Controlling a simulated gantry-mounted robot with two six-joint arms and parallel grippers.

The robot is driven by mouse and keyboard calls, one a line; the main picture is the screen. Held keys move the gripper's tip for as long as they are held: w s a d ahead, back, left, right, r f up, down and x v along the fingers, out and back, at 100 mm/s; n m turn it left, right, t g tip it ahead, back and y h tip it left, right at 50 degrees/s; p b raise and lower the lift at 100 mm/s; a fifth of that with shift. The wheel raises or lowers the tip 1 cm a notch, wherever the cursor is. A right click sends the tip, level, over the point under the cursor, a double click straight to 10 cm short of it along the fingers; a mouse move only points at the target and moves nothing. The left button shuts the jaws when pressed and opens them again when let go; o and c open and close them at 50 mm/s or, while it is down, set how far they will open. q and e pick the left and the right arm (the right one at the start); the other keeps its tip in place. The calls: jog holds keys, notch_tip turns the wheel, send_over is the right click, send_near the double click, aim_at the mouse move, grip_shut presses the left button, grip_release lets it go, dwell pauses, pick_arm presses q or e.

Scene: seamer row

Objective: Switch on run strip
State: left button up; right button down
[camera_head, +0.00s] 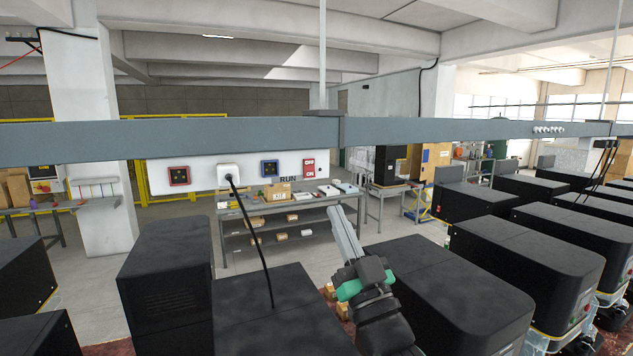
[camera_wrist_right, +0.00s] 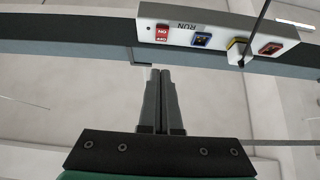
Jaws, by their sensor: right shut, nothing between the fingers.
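The run strip (camera_head: 200,172) is a white power strip under the grey beam, lettered RUN. It has a red OFF/ON switch (camera_head: 308,169) at its right end, and I cannot tell which side is pressed. A white plug (camera_head: 229,171) with a black cable sits in it, between a red-framed and a blue-framed socket. My right gripper (camera_head: 342,212) is shut and empty, below and right of the switch, apart from it. In the right wrist view the strip (camera_wrist_right: 216,40) appears upside down, with the switch (camera_wrist_right: 162,33) beyond the fingertips (camera_wrist_right: 160,73). My left gripper is not in view.
The grey beam (camera_head: 420,131) crosses above my right gripper. The black cable (camera_head: 256,245) hangs down to a black machine (camera_head: 280,310). More black machines (camera_head: 450,290) stand at the right. A workbench (camera_head: 282,207) with boxes stands behind.

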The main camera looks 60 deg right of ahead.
aim_at(310, 168)
jog(key=p+x, duration=0.1)
jog(key=x, duration=0.2)
jog(key=f+p+x, duration=0.1)
jog(key=x, duration=0.2)
jog(key=p+x, duration=0.1)
jog(key=x, duration=0.2)
jog(key=shift+w+d, duration=0.55)
jog(key=shift+w, duration=0.05)
jog(key=shift+w+d+f, duration=0.2)
jog(key=shift+w+d, duration=0.2)
jog(key=shift+w, duration=0.05)
